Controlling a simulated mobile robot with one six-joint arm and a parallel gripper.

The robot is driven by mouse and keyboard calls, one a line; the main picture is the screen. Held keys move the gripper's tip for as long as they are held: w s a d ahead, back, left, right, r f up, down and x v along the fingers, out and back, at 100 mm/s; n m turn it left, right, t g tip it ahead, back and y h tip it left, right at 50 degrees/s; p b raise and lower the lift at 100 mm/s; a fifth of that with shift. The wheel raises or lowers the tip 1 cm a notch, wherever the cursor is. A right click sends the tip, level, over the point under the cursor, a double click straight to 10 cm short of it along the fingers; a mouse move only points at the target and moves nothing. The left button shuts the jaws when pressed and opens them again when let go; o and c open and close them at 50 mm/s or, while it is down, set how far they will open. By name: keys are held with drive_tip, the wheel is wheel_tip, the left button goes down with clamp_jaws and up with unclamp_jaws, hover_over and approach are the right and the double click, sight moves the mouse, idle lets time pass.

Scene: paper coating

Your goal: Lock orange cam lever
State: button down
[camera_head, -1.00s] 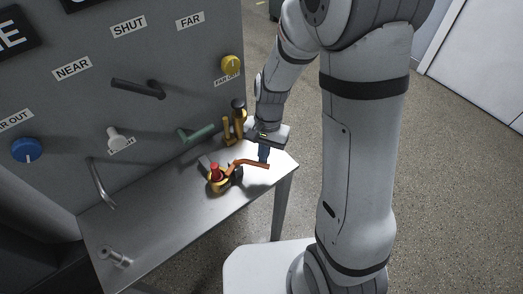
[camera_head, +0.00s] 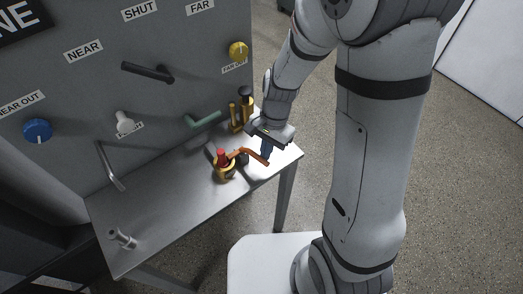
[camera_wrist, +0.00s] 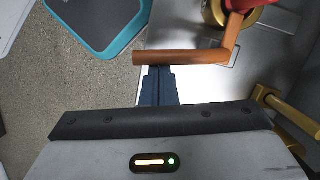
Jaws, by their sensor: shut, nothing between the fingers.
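The orange cam lever (camera_head: 253,156) is a bent handle on a red-topped, gold-ringed base (camera_head: 224,168) on the metal table. Its handle points to the right, towards the table's right end. My gripper (camera_head: 266,151) is shut with nothing between its dark blue fingers, low beside the outer part of the handle on its far side. In the wrist view the handle (camera_wrist: 185,57) crosses just ahead of my fingertips (camera_wrist: 158,72). They look close against it, but contact cannot be told for sure. The base is partly cut off at the top there.
A gold-and-black fixture (camera_head: 241,110) stands behind my gripper. The grey panel beside the table carries a green lever (camera_head: 203,119), a black lever (camera_head: 148,72), a blue knob (camera_head: 37,130) and a yellow knob (camera_head: 238,50). The table's middle (camera_head: 165,198) is mostly clear.

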drive_tip(key=shift+r, duration=0.15)
drive_tip(key=p+v, duration=0.8)
drive_tip(key=v, duration=0.1)
drive_tip(key=shift+r, duration=0.35)
drive_tip(key=shift+d, duration=0.1)
drive_tip(key=s+d+r+n+t+h, duration=0.1)
drive_tip(key=s+d+r+n, duration=0.3)
drive_tip(key=r, duration=0.4)
drive_tip(key=s+d+r+n+t, duration=0.3)
drive_tip(key=s+d+r+t, duration=0.1)
drive_tip(key=r, duration=0.5)
drive_tip(key=shift+s+d+r+n+t+h+b, duration=0.2)
drive_tip(key=shift+s+d+n+t+h+b, duration=0.15)
drive_tip(key=shift+s+d, duration=0.6)
drive_tip(key=shift+w+d, duration=0.15)
